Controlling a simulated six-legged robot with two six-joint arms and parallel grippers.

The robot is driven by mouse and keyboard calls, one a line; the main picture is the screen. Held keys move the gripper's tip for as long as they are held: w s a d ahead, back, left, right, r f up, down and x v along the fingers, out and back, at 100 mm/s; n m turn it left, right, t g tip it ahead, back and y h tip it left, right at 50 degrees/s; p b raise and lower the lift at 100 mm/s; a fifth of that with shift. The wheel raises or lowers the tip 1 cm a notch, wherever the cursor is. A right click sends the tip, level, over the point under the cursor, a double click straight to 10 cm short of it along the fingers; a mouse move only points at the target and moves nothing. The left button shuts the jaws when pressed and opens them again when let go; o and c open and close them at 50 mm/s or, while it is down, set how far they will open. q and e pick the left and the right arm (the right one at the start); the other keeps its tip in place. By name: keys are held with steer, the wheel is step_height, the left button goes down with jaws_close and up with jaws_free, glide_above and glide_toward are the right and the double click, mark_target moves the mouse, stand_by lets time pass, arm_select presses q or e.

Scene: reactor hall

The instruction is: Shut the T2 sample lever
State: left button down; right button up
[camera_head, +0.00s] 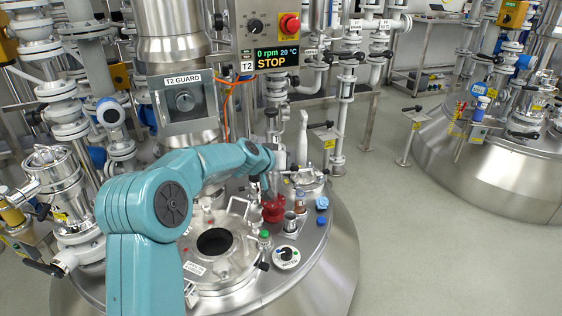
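The T2 reactor's steel lid (318,240) fills the lower middle of the head view. I cannot make out with certainty which part is the T2 sample lever; the small labels on the pipes are too small to read reliably. My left arm, teal, comes in from the lower left and bends over the lid. My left gripper (269,188) points down just above a red fitting (273,208) on the lid. Its fingers are small and partly hidden by the wrist, so their opening and any contact with the fitting are unclear. My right gripper is out of view.
The T2 panel (268,60) reads 0 rpm, 20 °C, STOP, with a red button (290,24) above. The T2 GUARD box (184,102) is behind my arm. An open round port (214,241) and a dial (286,257) lie nearby. Clear floor separates another vessel (490,165).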

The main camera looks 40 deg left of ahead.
arm_select(q)
steer(key=shift+w+d+f+b, duration=0.1)
steer(key=shift+d+f+b, duration=0.2)
steer(key=shift+f, duration=0.25)
steer(key=s+d+r+p, duration=0.2)
steer(key=s+r+p, duration=0.1)
steer(key=s+r, duration=0.5)
steer(key=shift+s+d+r+p, duration=0.3)
steer(key=shift+s+r, duration=0.05)
steer(key=shift+r, duration=0.5)
